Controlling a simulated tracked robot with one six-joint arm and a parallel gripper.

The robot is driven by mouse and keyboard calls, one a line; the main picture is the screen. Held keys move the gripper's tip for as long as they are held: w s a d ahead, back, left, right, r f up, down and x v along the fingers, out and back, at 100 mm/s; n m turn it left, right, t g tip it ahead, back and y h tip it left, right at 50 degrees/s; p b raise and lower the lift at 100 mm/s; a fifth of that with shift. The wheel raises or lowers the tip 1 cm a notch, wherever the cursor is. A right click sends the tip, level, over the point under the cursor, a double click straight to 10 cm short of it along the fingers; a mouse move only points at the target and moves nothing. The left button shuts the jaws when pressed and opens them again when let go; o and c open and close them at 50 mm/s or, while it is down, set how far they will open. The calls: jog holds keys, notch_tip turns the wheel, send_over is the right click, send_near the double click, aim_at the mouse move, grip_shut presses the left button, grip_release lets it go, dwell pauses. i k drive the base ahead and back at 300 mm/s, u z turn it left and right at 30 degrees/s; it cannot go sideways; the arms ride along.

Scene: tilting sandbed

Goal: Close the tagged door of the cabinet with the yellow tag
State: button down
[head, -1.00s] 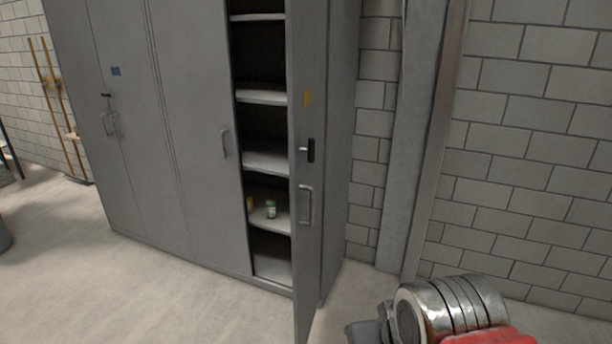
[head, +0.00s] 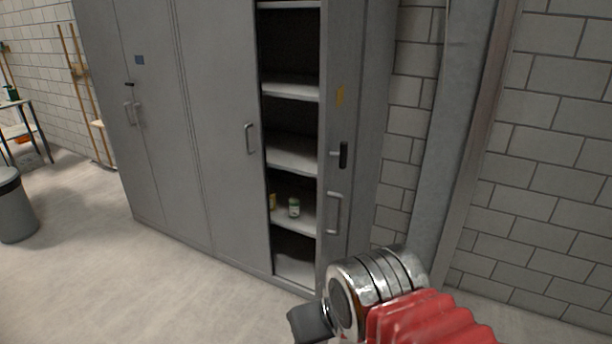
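The grey cabinet (head: 228,160) stands against the wall. A dark grey piece at my arm's end (head: 310,322) shows low in the picture. No fingers can be made out, and contact with the door cannot be told.
A small jar (head: 294,207) and a yellow item (head: 272,201) stand on a lower shelf. A grey bin (head: 15,207) and a table (head: 24,130) are at far left. The floor before the cabinet is clear.

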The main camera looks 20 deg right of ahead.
aim_at(342, 21)
jog(key=u, duration=0.25)
jog(key=i, duration=0.85)
jog(key=z, duration=0.1)
